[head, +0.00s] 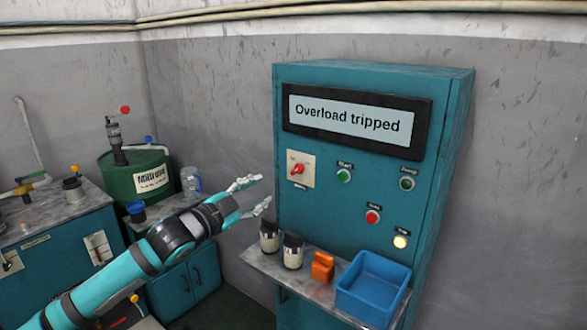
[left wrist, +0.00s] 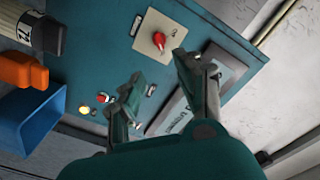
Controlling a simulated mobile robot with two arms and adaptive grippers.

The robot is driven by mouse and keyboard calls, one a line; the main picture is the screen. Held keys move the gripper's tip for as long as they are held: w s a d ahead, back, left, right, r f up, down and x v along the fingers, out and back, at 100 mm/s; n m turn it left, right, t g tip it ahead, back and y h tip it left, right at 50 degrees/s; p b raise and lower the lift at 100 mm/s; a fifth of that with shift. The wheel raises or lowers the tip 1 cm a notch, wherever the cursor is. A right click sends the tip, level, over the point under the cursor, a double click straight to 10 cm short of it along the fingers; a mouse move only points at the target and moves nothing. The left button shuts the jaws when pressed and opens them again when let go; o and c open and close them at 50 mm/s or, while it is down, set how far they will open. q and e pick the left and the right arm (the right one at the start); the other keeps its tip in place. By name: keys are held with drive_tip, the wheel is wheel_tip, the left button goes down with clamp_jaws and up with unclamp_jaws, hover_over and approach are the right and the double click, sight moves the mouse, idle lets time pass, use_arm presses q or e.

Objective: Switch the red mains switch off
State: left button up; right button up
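The red mains switch (head: 297,169) is a red rotary knob on a pale square plate, at the upper left of the teal control cabinet (head: 350,220). It also shows in the left wrist view (left wrist: 159,40), beyond my fingertips. My left gripper (head: 256,194) is open and empty, to the left of the switch and a little lower in the head view, apart from it. In the left wrist view its two fingers (left wrist: 155,75) are spread, with nothing between them. The display (head: 351,115) above the switch reads "Overload tripped". My right gripper is in neither view.
A green start button (head: 344,175), another green button (head: 407,183), a red button (head: 373,216) and a lit yellow one (head: 400,241) are nearby. Below, a shelf holds two jars (head: 292,251), an orange object (head: 322,267) and a blue bin (head: 373,287). A green drum (head: 130,185) stands left.

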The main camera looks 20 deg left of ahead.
sight(295, 171)
use_arm(q)
drive_tip(key=p+x, duration=0.3)
drive_tip(key=x, duration=1)
drive_tip(key=shift+w, duration=0.1)
drive_tip(key=shift+w+f, duration=0.1)
drive_tip(key=shift+w, duration=0.3)
drive_tip(key=shift+d, duration=0.1)
clamp_jaws()
